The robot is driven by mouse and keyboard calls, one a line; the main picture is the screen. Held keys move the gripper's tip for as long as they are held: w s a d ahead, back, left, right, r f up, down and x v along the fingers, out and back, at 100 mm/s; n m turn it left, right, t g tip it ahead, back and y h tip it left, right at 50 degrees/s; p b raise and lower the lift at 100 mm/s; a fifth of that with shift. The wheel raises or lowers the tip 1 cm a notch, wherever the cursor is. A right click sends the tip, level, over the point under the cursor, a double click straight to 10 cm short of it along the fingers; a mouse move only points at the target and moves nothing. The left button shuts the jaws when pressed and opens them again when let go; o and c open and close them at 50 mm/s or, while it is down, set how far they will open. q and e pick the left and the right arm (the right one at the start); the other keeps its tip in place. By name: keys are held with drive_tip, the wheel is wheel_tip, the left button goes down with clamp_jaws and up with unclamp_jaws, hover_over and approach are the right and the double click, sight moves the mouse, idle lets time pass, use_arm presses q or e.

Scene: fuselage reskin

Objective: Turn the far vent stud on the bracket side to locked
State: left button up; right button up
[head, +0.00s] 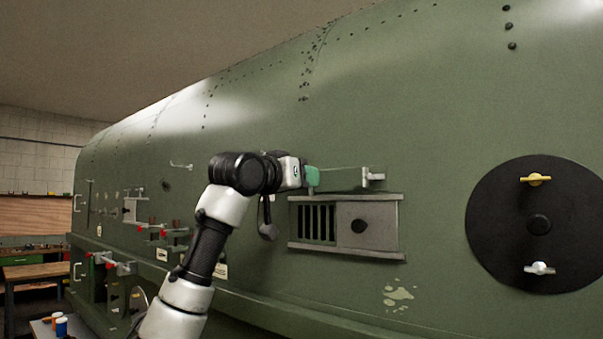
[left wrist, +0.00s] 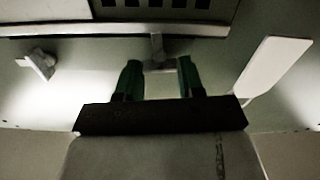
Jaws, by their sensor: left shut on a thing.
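The grey vent panel (head: 371,225) with its dark slatted opening and round black knob is on the green fuselage side in the head view. In the left wrist view its edge (left wrist: 75,29) runs along the top. My left gripper (head: 313,177) is above the panel's left part. In the left wrist view its green fingers (left wrist: 157,80) are shut on a pale T-shaped stud (left wrist: 157,66), one finger at each end of the crossbar. In the head view the gripper hides this stud. Another pale stud (head: 373,177) stands above the panel's right part; the left wrist view shows it too (left wrist: 38,65).
A pale flat plate (left wrist: 272,66) sticks out close beside the right finger. A black disc (head: 500,228) with yellow and white wing studs is at right. Red-tipped fittings (head: 165,231) and a workbench (head: 36,270) are at left.

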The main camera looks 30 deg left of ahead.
use_arm(q)
drive_tip(key=shift+w+f+m, duration=0.1)
drive_tip(key=shift+f+m, duration=0.05)
drive_tip(key=shift+m, duration=0.55)
drive_tip(key=shift+p, duration=0.3)
drive_tip(key=o, duration=0.9)
drive_tip(key=s+b, duration=0.1)
drive_tip(key=s, duration=0.2)
drive_tip(key=s+b, duration=0.2)
drive_tip(key=s, duration=0.2)
drive_tip(key=s+b, duration=0.2)
drive_tip(key=s, duration=0.1)
drive_tip(key=shift+s+a, duration=0.4)
